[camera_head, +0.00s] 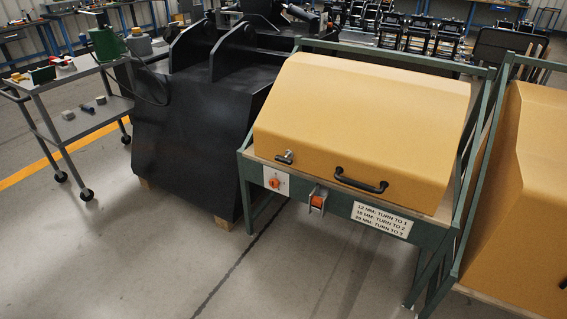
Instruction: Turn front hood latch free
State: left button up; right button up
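A yellow hood (365,115) sits closed on a green metal frame (333,203) in the middle of the head view. On the hood's lower front face is a small metal latch handle (285,157), at the left. A black bar handle (361,181) is to its right on the same face. Below, on the frame's front rail, are an orange knob on a white plate (275,183) and a metal catch with an orange part (318,200). The latch's exact turn position is too small to tell. Neither of my grippers shows in this view.
A large black bucket (200,125) stands on wooden blocks left of the frame. A grey cart (80,120) is at far left. A second yellow hood (525,190) is close on the right. A label (381,220) is on the rail. The floor in front is clear.

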aim_at(285, 159)
jog(key=i+j+z, duration=0.25)
jog(key=i+j, duration=0.25)
jog(key=i+j+z, duration=0.15)
jog(key=j, duration=0.3)
jog(key=i+j+z, duration=0.1)
jog(key=i+j, duration=0.15)
jog(key=i+j+z, duration=0.15)
jog(key=j, duration=0.35)
jog(key=i+j+z, duration=0.15)
jog(key=j, duration=0.25)
jog(key=i+j+z, duration=0.1)
jog(key=j, duration=0.3)
jog(key=i+j+z, duration=0.15)
jog(key=j, duration=0.3)
jog(key=i, duration=0.1)
